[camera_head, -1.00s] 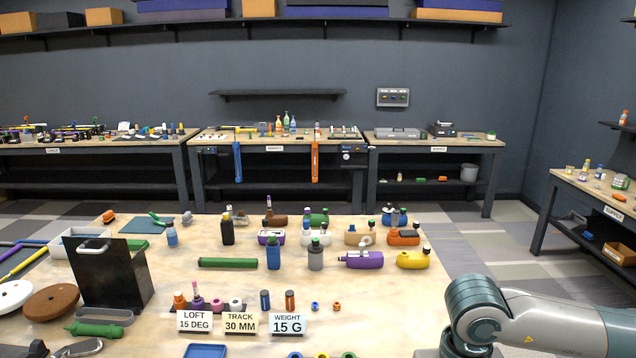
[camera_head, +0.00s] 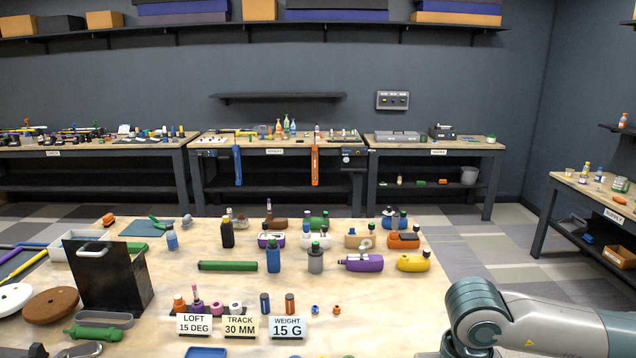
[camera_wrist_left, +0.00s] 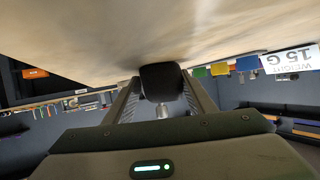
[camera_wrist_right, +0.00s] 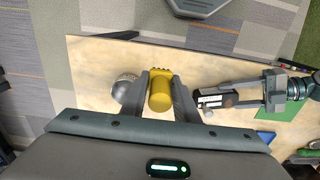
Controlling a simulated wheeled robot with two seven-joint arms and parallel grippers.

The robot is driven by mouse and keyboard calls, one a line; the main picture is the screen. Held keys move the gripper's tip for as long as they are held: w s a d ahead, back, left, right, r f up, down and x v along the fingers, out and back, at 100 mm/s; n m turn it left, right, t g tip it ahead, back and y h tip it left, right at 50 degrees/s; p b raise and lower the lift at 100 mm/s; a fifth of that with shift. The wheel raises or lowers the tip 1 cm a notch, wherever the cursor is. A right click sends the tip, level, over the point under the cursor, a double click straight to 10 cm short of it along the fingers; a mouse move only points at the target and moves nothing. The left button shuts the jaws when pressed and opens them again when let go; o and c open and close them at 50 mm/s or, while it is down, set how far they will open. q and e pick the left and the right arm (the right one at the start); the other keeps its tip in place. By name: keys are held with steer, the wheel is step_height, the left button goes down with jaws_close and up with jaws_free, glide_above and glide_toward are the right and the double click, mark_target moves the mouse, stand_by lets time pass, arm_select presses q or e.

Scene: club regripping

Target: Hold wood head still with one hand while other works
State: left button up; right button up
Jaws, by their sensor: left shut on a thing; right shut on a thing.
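My left gripper (camera_wrist_left: 162,95) is shut on a dark, rounded block (camera_wrist_left: 162,78) with a short metal stub below it. The right wrist view shows my left gripper (camera_wrist_right: 268,95) at the right, by a black piece with white stripes (camera_wrist_right: 215,100), which may be the wood head; I cannot tell for sure. My right gripper (camera_wrist_right: 161,85) is shut on a yellow ribbed piece (camera_wrist_right: 160,92), close to the left of the black piece. Neither gripper shows in the head view, only my right arm at the lower right.
A round grey object (camera_wrist_right: 125,89) lies beside my right gripper. The wooden bench (camera_head: 380,310) carries a black upright box (camera_head: 105,275), a brown disc (camera_head: 52,305), several bottles and coloured heads, and LOFT, TRACK and WEIGHT signs (camera_head: 287,327). Its right front part is clear.

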stand_by(0.5)
steer(key=w+a+f, duration=0.2)
steer(key=w+a, duration=0.3)
steer(key=a, duration=0.7)
steer(key=w+a+f, duration=0.2)
steer(key=w+a, duration=0.4)
steer(key=a, duration=0.6)
steer(key=shift+s+f, duration=0.1)
steer(key=shift+f, duration=0.05)
steer(key=shift+f, duration=3.9)
steer(key=shift+f, duration=0.4)
steer(key=shift+w+a, duration=0.15)
steer(key=shift+w, duration=0.45)
